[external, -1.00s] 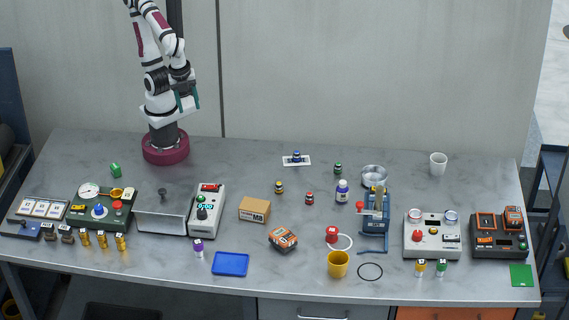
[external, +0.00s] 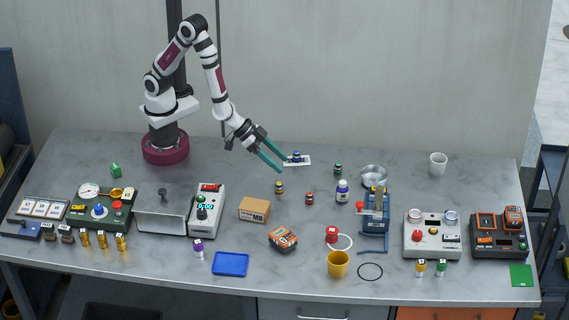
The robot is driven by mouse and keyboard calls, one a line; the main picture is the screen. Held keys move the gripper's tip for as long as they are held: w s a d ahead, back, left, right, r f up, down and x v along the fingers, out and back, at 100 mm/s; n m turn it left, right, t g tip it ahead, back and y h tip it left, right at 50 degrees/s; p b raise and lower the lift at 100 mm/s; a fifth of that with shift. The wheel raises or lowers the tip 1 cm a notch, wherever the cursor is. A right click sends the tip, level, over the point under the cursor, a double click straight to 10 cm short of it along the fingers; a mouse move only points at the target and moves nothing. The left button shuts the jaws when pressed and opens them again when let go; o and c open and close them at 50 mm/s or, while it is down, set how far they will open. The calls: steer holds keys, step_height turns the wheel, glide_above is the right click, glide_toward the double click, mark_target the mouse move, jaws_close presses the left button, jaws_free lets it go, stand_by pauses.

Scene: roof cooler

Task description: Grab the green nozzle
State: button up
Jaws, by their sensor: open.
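Several small green things are in view, and I cannot tell for certain which is the green nozzle. A small green piece with a narrow top (external: 116,170) stands alone at the back left. A small green-and-white piece (external: 441,267) stands at the front right.
A gauge box (external: 99,207), a grey bin (external: 162,219) and a switch box (external: 207,211) stand front left. A cardboard box (external: 254,209) and small bottles stand mid-table. A blue press (external: 375,220) is at right. The back left surface is mostly clear.

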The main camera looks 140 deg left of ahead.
mark_target(336, 167)
steer(key=s+a+f+n+y, duration=0.1)
steer(key=a, duration=0.2)
steer(key=s+a+f+n+y, duration=0.1)
steer(key=a+y, duration=0.1)
steer(key=a, duration=0.1)
steer(key=s+a+f+n+g+y, duration=0.1)
steer(key=a, duration=0.1)
steer(key=shift+a+f+n+y, duration=0.2)
steer(key=shift+a+n+y, duration=0.1)
steer(key=shift+a, duration=0.1)
steer(key=x, duration=1)
steer(key=r+x, duration=0.1)
steer(key=x, duration=0.4)
steer(key=shift+w+a, duration=0.25)
steer(key=shift+a, duration=0.15)
jaws_close()
